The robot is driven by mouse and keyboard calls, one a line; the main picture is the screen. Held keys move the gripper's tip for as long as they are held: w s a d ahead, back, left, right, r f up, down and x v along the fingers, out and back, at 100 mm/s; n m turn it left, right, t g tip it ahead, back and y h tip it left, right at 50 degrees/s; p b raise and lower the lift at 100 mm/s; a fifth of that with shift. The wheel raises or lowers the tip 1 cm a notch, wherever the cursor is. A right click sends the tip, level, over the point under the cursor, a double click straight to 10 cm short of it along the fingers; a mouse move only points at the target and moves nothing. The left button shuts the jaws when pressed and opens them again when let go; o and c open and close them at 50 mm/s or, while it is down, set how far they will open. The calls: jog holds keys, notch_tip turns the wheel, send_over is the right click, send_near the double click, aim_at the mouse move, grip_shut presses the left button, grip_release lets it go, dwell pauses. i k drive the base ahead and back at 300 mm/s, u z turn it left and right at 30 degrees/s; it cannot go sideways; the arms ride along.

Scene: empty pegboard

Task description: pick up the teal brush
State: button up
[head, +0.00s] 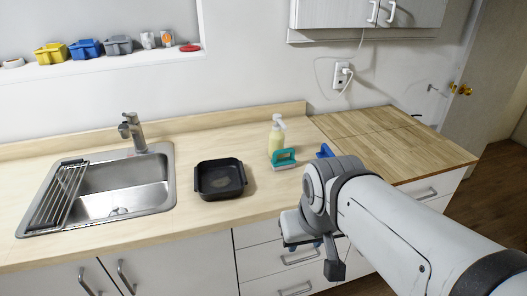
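The teal brush (284,158) sits on the light wooden counter, just in front of a soap bottle, with a teal handle on top and a pale underside. My gripper (314,258) hangs at the end of my arm, low in front of the counter's front edge and drawers. It is nearer to the camera than the brush and apart from it. Dark finger parts show below my wrist, but their opening is not clear from this angle. The brush is in plain view.
A soap bottle (277,136) stands right behind the brush. A blue object (325,151) is right of it, partly hidden by my arm. A black square pan (220,179) lies to the left, then the sink (150,200). A wooden board (390,140) is clear at right.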

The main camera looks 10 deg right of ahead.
aim_at(288, 162)
jog(key=u, duration=0.1)
jog(key=i, duration=0.85)
jog(key=u, duration=0.05)
